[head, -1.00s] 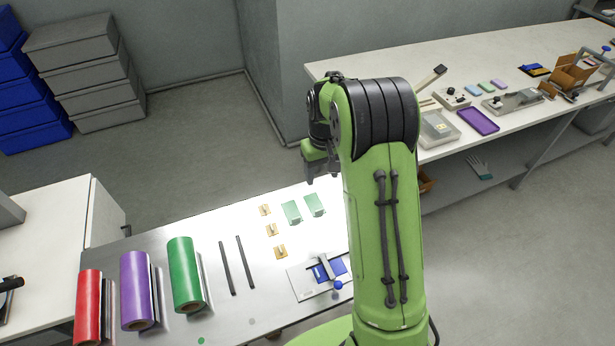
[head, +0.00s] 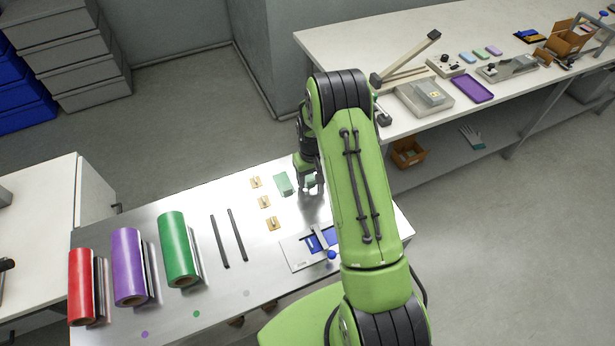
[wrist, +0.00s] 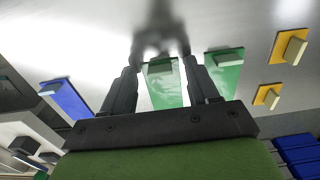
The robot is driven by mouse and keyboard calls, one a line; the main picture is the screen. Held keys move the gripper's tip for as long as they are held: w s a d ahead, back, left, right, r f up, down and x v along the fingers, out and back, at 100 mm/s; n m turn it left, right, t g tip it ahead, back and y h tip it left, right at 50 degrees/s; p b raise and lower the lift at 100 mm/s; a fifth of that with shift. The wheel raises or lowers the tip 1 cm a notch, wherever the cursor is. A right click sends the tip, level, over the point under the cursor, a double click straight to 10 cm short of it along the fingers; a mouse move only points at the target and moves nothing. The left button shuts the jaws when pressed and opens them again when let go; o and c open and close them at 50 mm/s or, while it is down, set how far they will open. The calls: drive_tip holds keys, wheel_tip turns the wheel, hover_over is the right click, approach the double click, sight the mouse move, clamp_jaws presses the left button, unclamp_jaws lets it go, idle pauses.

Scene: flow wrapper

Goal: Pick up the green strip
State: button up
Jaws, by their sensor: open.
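Two green strips, each with a pale raised block, lie on the metal table. One green strip (head: 283,184) is in the clear; it also shows in the wrist view (wrist: 227,74), just right of my right finger. The other green strip (wrist: 168,92) lies between my two fingers in the wrist view, its raised block near the fingertips. In the head view my gripper (head: 311,186) mostly covers this strip. My gripper (wrist: 165,62) is open, pointing down close above the table. Whether the fingers touch the block I cannot tell.
Yellow pieces (head: 264,202) with similar blocks lie left of the green strips. A blue piece in a white fixture (head: 300,251) sits nearer me. Two dark rods (head: 237,235) and red, purple and green rolls (head: 178,248) lie further left.

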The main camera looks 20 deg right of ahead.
clamp_jaws()
idle(0.3)
drive_tip(key=shift+r, duration=0.1)
